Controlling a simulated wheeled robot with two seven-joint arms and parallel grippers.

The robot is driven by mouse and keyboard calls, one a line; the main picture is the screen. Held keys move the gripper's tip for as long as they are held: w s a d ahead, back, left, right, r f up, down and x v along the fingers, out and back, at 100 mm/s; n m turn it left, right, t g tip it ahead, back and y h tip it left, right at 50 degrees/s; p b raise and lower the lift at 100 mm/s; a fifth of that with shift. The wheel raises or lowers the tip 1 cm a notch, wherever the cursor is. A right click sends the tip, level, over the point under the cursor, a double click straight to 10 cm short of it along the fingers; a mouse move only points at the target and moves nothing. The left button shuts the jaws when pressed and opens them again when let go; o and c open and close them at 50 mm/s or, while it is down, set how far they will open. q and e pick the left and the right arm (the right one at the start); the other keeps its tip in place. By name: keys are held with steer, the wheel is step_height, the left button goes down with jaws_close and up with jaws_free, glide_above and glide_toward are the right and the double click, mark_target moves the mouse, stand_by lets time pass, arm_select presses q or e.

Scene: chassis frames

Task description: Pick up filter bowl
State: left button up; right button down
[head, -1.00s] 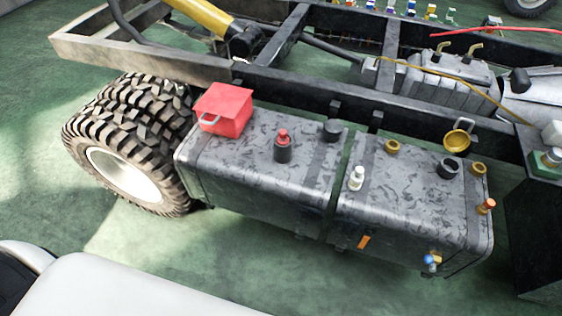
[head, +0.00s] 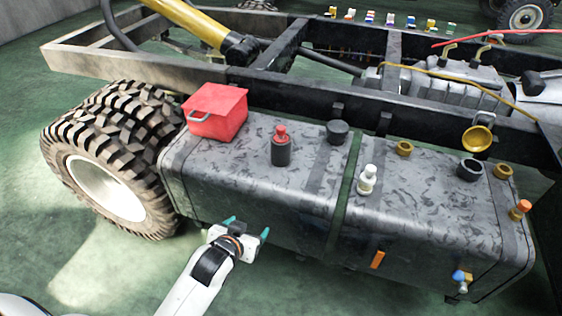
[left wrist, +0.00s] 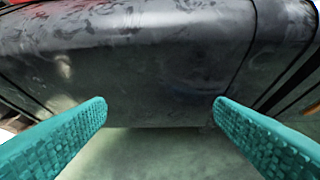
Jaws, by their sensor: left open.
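A shiny gold bowl (head: 478,139) stands tilted near the back right of the dark metal tank, by the chassis rail; it looks most like the filter bowl, though I cannot be sure. A short dark open cup (head: 469,169) stands just in front of it. My left gripper (head: 247,227) is open and empty, low in front of the tank's left half, well left of the gold bowl. In the left wrist view, its teal fingers (left wrist: 160,107) are spread apart with only the tank's side and green floor behind them. My right gripper is not in view.
The tank (head: 235,185) carries a red box (head: 217,118), a red-topped dark bottle (head: 281,150), a white bottle (head: 366,181), a black cap (head: 337,132) and gold fittings (head: 404,148). A large tyre (head: 120,150) stands at left. The green floor in front is clear.

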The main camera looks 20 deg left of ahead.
mark_target(278, 153)
arm_select(q)
steer(key=w+r+t, duration=0.2)
steer(key=w+r, duration=0.1)
steer(key=w, duration=0.1)
steer(key=w+r+t+h, duration=0.1)
steer(key=w+r+t, duration=0.1)
steer(key=w+r, duration=0.1)
steer(key=w+d+r+m+t+h, duration=0.1)
steer(key=w+r+t, duration=0.1)
steer(key=w, duration=0.3)
steer(key=shift+w+r+t, duration=0.35)
steer(key=shift+r+t, duration=0.05)
steer(key=shift+h, duration=0.4)
steer(key=w, duration=0.2)
steer(key=w+b, duration=0.1)
steer(key=w, duration=0.3)
steer(key=shift+d+b, duration=0.35)
steer(key=shift+w, duration=0.5)
steer(key=w, duration=0.1)
steer(key=w+b, duration=0.1)
steer(key=w, duration=0.2)
steer(key=shift+w+d+f+b, duration=0.25)
steer(key=shift+w+f+b, duration=0.05)
steer(key=shift+w+b, duration=0.05)
steer(key=shift+r, duration=0.1)
steer(key=c, duration=1.2)
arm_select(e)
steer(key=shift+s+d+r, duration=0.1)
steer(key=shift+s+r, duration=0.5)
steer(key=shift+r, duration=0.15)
